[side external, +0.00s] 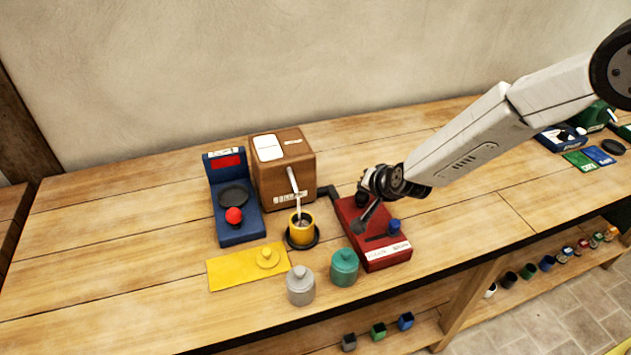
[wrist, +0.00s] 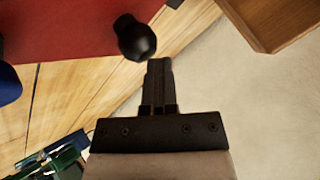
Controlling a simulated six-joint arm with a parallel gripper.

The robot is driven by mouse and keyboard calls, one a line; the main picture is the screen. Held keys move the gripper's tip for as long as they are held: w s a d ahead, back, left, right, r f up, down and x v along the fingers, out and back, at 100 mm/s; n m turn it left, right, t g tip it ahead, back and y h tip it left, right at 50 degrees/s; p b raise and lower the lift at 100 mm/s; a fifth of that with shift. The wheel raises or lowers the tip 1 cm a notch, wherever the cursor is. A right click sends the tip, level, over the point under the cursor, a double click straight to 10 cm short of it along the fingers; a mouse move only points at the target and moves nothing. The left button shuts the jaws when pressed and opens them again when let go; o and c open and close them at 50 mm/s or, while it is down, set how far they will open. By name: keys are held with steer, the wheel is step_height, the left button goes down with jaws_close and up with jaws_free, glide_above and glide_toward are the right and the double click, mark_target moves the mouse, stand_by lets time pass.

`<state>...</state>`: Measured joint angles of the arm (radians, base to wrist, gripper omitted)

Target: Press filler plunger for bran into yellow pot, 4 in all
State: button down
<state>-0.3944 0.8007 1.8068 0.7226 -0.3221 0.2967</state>
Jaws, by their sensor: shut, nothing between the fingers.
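The yellow pot (side external: 301,232) stands open on a round black base (side external: 289,243), in front of a brown wooden box (side external: 285,178). A pale rod slants from the box down to the pot's mouth. Which part is the bran plunger, I cannot tell. My gripper (side external: 361,226) is shut and empty, low over a red box (side external: 390,252) with a blue knob (side external: 394,225). In the wrist view my gripper's fingertips (wrist: 158,65) are together, beside a black ball knob (wrist: 135,38) over the red box (wrist: 60,25). Contact with the knob is unclear. The pot is outside the wrist view.
A blue device (side external: 240,232) with a red display and red knob stands left. A yellow lid (side external: 267,258) lies on a yellow mat (side external: 230,271). Lidded grey (side external: 300,287) and teal (side external: 344,268) pots stand near the front edge. The table's far left is clear.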

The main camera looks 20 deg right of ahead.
mark_target(364, 195)
steer(key=shift+s+f, duration=0.1)
steer(key=shift+f, duration=0.2)
steer(key=shift+r, duration=0.1)
stand_by(0.4)
steer(key=shift+r, duration=1.3)
steer(key=shift+r, duration=0.1)
steer(key=shift+r, duration=2.45)
stand_by(0.8)
steer(key=shift+r, duration=1.9)
steer(key=shift+f, duration=0.2)
